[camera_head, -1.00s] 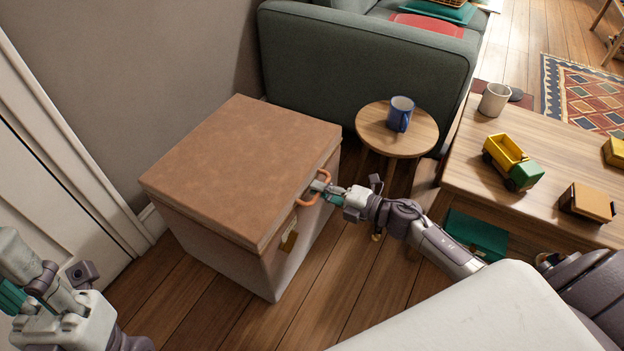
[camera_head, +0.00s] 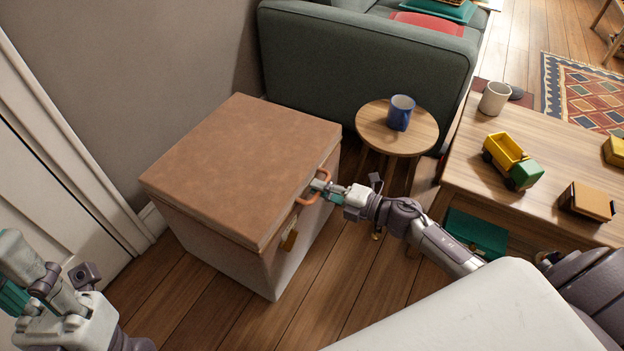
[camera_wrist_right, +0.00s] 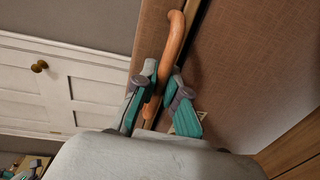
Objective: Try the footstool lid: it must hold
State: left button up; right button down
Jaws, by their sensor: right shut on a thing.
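The footstool (camera_head: 215,245) is a pale box with a brown lid (camera_head: 240,165), standing by the grey wall. The lid lies down on the box. An orange loop handle (camera_head: 311,192) sits on the lid's right-hand edge, and a brass clasp (camera_head: 289,240) hangs on the front face below it. My right gripper (camera_head: 318,189) is shut on the handle; in the right wrist view the handle (camera_wrist_right: 173,45) passes between its teal fingers. My left gripper (camera_head: 25,285) is at the lower left, away from the footstool; its fingertips are not clearly shown.
A round side table (camera_head: 375,130) with a blue mug (camera_head: 400,113) stands behind my right arm. A wooden table (camera_head: 480,165) at the right holds a toy truck (camera_head: 512,161) and a white cup (camera_head: 494,98). A green sofa (camera_head: 350,65) is behind. Floor is bare in front of the footstool.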

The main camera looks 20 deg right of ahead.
jog(key=shift+d+f, duration=0.1)
jog(key=shift+d, duration=0.05)
dwell(0.6)
jog(key=c, duration=0.6)
grip_release()
jog(key=shift+f, duration=0.1)
jog(key=shift+o, duration=0.2)
jog(key=p+v, duration=0.1)
jog(key=v, duration=0.6)
jog(key=shift+s+d, duration=0.2)
jog(key=shift+s, duration=0.2)
dwell(0.5)
